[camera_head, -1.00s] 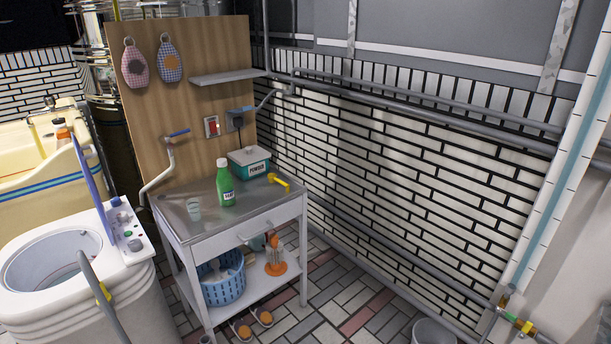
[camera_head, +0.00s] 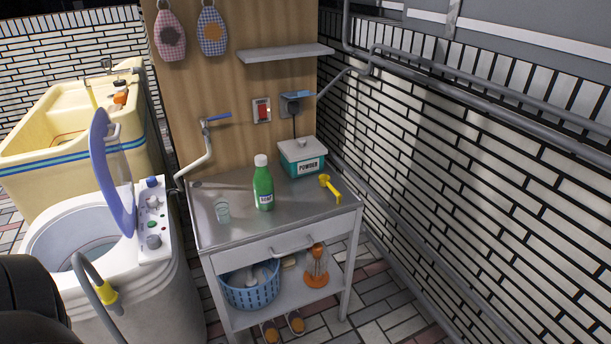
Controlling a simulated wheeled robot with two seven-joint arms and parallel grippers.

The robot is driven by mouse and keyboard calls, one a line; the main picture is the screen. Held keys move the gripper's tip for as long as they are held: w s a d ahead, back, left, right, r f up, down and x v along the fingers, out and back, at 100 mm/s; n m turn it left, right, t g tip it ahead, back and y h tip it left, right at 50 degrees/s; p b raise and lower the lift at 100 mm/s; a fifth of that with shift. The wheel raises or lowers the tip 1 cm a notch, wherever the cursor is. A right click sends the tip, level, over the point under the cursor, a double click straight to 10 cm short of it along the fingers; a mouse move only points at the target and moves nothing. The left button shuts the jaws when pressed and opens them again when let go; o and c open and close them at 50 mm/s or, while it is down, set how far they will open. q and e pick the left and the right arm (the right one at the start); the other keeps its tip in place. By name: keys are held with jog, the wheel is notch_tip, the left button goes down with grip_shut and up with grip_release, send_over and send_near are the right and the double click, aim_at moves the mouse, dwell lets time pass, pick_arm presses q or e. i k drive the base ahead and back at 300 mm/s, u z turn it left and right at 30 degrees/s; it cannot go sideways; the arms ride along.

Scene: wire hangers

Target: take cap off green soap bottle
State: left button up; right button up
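The green soap bottle (camera_head: 264,188) stands upright on the metal top of a small table, in the middle of the view. Its white cap (camera_head: 261,160) is on its neck. No gripper touches the bottle. A dark rounded shape at the lower left edge looks like part of my own arm, but no fingers show there. Neither of my grippers is in view.
A washing machine (camera_head: 150,262) with a raised blue lid stands left. A wall shelf (camera_head: 285,52) hangs above. A tiled wall is at right.

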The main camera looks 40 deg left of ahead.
aim_at(262, 182)
jog(key=u, duration=0.25)
jog(key=i, duration=0.9)
jog(key=u, duration=0.65)
